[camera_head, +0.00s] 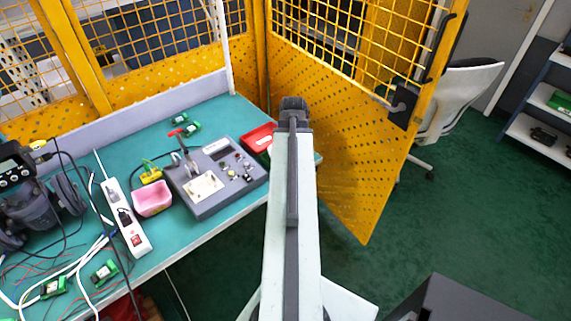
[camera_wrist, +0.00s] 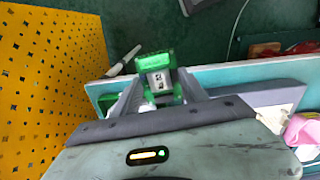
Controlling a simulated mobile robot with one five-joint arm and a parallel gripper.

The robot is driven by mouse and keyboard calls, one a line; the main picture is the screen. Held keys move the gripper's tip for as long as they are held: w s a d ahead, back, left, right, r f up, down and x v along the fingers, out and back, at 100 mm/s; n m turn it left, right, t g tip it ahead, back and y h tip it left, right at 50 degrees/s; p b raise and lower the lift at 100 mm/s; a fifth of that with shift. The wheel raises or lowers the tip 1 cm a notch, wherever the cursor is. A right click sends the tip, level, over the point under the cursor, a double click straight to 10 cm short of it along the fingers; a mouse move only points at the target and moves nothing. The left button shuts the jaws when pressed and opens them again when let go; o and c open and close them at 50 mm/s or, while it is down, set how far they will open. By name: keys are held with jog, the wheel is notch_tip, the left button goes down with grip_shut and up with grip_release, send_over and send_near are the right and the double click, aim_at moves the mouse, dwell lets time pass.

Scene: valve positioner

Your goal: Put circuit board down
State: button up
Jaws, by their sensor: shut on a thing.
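My gripper (camera_head: 293,104) is at the far end of my arm in the head view, above the right end of the workbench; its fingertips are hidden there. In the wrist view my gripper (camera_wrist: 160,88) is shut on a green circuit board (camera_wrist: 157,64) with a pale grey and dark part on it. The held board does not show in the head view. Other green boards lie on the bench: one at the back (camera_head: 180,118), another beside it (camera_head: 191,129), and two at the front left, one (camera_head: 105,272) and another (camera_head: 53,288).
The teal workbench (camera_head: 220,219) holds a grey control box (camera_head: 215,205), a red tray (camera_head: 258,136) partly behind my arm, a pink container (camera_head: 152,199) and a white power strip (camera_head: 127,225). Yellow mesh panels (camera_head: 335,170) stand behind and to the right. Cables clutter the left.

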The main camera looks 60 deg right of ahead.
jog(key=shift+s+a+f+m, duration=0.15)
jog(key=shift+s+f+m, duration=0.05)
jog(key=shift+m, duration=0.3)
jog(key=w+d+f+b, duration=0.1)
jog(key=w+d, duration=0.9)
jog(key=d, duration=0.1)
jog(key=shift+d+f, duration=0.2)
jog(key=shift+d, duration=0.15)
jog(key=shift+w+d+f+b, duration=0.1)
jog(key=shift+d+f+b, duration=0.05)
jog(key=shift+f+b, duration=1.1)
jog(key=shift+w+d+f+b, duration=0.1)
jog(key=shift+f+b, duration=1.05)
jog(key=shift+b, duration=0.15)
jog(key=o, duration=1.4)
jog(key=shift+c, duration=0.2)
notch_tip(320, 180, up, 13)
jog(key=p, duration=1.3)
jog(key=shift+r, duration=0.2)
jog(key=shift+f, duration=0.1)
